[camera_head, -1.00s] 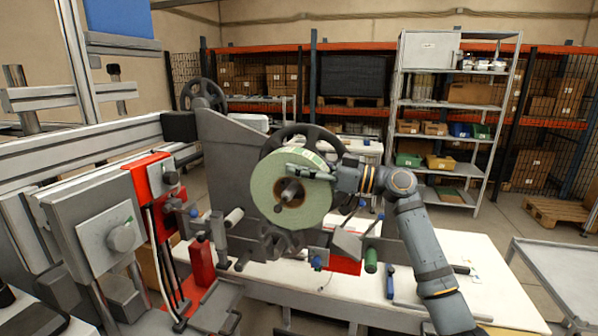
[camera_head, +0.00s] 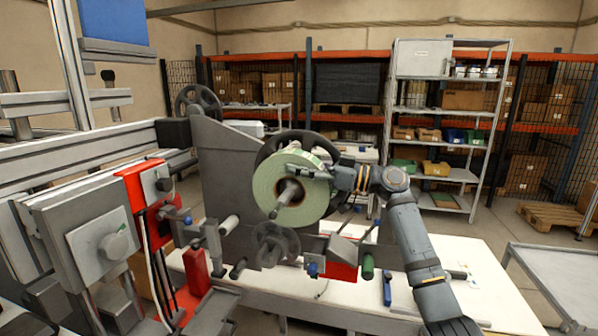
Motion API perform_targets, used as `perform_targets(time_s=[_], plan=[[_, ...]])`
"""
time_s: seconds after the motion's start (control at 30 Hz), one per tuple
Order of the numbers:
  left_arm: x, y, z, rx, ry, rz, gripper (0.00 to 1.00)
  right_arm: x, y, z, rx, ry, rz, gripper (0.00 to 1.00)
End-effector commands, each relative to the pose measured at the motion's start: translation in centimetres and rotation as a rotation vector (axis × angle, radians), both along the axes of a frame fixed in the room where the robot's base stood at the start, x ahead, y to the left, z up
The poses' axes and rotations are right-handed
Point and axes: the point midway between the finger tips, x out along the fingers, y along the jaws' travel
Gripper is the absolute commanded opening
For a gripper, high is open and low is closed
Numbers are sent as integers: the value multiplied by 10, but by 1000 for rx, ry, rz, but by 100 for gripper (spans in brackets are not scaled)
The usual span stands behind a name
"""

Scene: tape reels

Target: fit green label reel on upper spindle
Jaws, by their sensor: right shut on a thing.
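The green label reel (camera_head: 266,189) is a pale green roll with a brown core, standing upright in front of the upper dark wheel of the grey machine plate (camera_head: 228,170). The upper spindle (camera_head: 290,191) pokes out through the reel's core toward me, so the reel is around it. My right gripper (camera_head: 312,171) is shut on the reel's upper right edge. Whether the reel touches the wheel behind it is hidden. My left gripper is not in view.
A lower dark wheel (camera_head: 275,243) sits below the reel. Rollers and a red block (camera_head: 341,262) are close beneath. A red-and-grey machine unit (camera_head: 146,195) stands left. A white table (camera_head: 470,262) lies under my right arm. Shelving (camera_head: 455,110) is far behind.

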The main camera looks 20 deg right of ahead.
Motion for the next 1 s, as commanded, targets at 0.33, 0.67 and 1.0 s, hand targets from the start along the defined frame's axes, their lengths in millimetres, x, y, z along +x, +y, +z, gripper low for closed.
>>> perform_targets(time_s=[0.33,0.67,1.0], plan=[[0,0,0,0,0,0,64,3,-2,3,3,-5,2,0],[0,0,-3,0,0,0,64,8,-6,2,2,-5,1,0],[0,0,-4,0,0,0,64,12,-8,3,3,-5,1,0]])
